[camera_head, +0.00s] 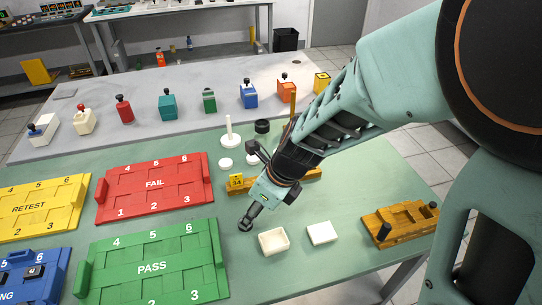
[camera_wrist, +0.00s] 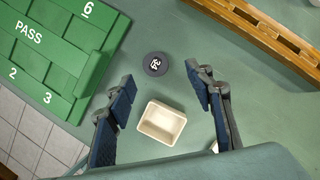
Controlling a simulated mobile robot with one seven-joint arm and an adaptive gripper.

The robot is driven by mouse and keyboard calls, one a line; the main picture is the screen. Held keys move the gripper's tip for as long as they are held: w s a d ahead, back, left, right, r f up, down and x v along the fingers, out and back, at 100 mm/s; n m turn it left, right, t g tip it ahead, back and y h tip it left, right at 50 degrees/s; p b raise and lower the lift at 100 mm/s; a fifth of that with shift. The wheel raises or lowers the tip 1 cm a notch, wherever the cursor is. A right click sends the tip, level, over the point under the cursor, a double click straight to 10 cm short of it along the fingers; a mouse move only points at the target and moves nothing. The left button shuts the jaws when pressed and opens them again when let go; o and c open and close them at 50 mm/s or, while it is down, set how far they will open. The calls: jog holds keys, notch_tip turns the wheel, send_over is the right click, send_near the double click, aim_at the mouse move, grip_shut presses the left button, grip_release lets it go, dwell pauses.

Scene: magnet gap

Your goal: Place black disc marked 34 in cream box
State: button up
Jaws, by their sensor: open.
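The black disc marked 34 (camera_wrist: 155,64) lies flat on the green table in the wrist view, with its number facing up. The open cream box (camera_wrist: 162,122) stands beside it, empty; it also shows in the head view (camera_head: 273,242). My gripper (camera_wrist: 160,74) is open, its two fingers spread to either side of the disc and box in the wrist view. In the head view my gripper (camera_head: 246,223) points down just left of the cream box. It largely hides the disc's spot there. Nothing is between the fingers; their exact height above the disc is unclear.
A cream lid-like block (camera_head: 321,233) lies right of the box. The green PASS tray (camera_head: 150,262) is on the left, the red FAIL tray (camera_head: 153,188) behind it. A wooden rack with a yellow 34 tag (camera_head: 236,181) is behind; another wooden holder (camera_head: 400,224) stands at right.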

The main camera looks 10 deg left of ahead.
jog(key=x, duration=0.1)
jog(key=b+x, duration=0.1)
jog(key=x, duration=0.1)
jog(key=b+x, duration=0.1)
jog(key=x, duration=0.1)
jog(key=shift+s+a+f, duration=0.15)
jog(key=shift+s+f, duration=0.05)
jog(key=shift+s, duration=0.1)
jog(key=shift+r, duration=0.1)
grip_shut()
jog(key=shift+r, duration=0.15)
